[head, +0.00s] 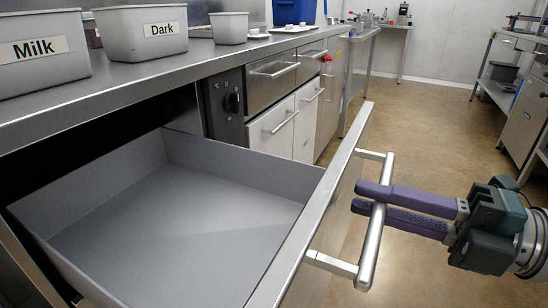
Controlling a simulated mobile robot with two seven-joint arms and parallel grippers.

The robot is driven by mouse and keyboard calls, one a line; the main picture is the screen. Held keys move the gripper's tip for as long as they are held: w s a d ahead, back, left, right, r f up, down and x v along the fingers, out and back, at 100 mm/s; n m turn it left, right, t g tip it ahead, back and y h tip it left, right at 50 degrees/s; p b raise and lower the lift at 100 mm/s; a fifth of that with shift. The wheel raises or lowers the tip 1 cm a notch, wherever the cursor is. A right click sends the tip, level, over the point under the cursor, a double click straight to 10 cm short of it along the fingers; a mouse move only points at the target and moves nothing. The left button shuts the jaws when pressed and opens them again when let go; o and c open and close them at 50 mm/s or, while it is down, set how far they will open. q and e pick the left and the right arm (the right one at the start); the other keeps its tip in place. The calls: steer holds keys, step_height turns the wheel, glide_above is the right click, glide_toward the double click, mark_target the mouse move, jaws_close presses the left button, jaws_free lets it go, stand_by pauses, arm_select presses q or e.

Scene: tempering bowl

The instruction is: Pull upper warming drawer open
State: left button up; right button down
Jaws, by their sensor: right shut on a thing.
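The upper warming drawer (323,203) stands pulled far out from under the counter, and its grey inside (180,225) is empty. Its bar handle (371,247) runs along the outer side of the front panel. My right gripper (366,197) reaches in from the right, with its two purple fingers around the bar, one above and one below, shut on it. My left gripper is not in view.
On the steel counter (210,75) stand a tub labelled Milk (40,78), a tub labelled Dark (140,48) and a smaller grey container (229,28). Closed drawers with bar handles (275,70) lie beyond the open one. The brown floor (425,140) at right is clear.

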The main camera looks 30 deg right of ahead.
steer(key=c, duration=0.8)
jaws_free()
steer(key=shift+c, duration=0.2)
steer(key=v, duration=1)
steer(key=shift+w+r+p, duration=0.1)
steer(key=shift+p, duration=0.2)
